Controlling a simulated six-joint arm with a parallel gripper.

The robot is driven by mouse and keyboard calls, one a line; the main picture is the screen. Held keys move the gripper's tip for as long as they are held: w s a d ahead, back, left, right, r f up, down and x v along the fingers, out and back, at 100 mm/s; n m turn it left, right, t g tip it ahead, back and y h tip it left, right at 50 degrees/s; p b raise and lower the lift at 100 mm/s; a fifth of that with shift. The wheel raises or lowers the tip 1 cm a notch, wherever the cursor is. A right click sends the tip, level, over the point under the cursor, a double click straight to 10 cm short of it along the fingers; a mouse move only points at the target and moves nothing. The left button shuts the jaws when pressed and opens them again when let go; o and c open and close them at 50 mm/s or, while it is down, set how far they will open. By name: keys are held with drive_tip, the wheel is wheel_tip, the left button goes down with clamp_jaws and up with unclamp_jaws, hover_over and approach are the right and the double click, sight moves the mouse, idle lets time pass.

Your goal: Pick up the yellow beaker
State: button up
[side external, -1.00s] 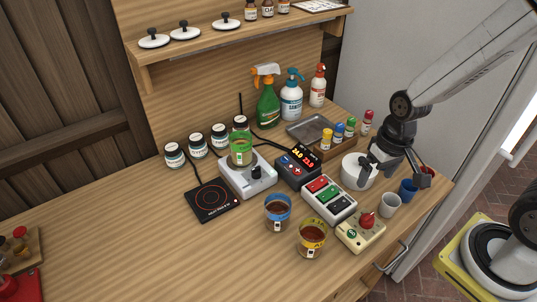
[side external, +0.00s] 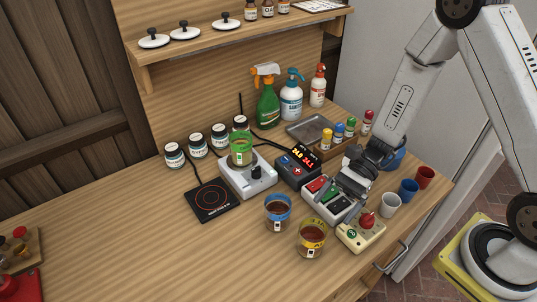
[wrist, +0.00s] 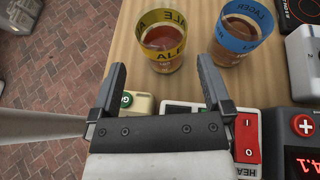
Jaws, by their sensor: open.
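The yellow-banded beaker (side external: 312,240), labelled ALE in the wrist view (wrist: 163,42), stands upright on the wooden table with brown liquid in it. A blue-banded beaker (side external: 277,213), labelled LAGER (wrist: 240,35), stands close beside it. My gripper (side external: 343,197) is open and empty above the red, green and black switch box. In the wrist view its two fingers (wrist: 161,70) point toward the yellow beaker, which lies beyond the tips and apart from them.
A green-banded beaker (side external: 241,150) stands on the white stirrer (side external: 248,178). White, blue and red cups (side external: 390,205) line the right.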

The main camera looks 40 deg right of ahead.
sight(304, 242)
drive_tip(key=shift+w, duration=0.1)
drive_tip(key=shift+a, duration=0.15)
drive_tip(key=shift+x, duration=1.25)
drive_tip(key=shift+x, duration=2.6)
drive_tip(key=c, duration=1.2)
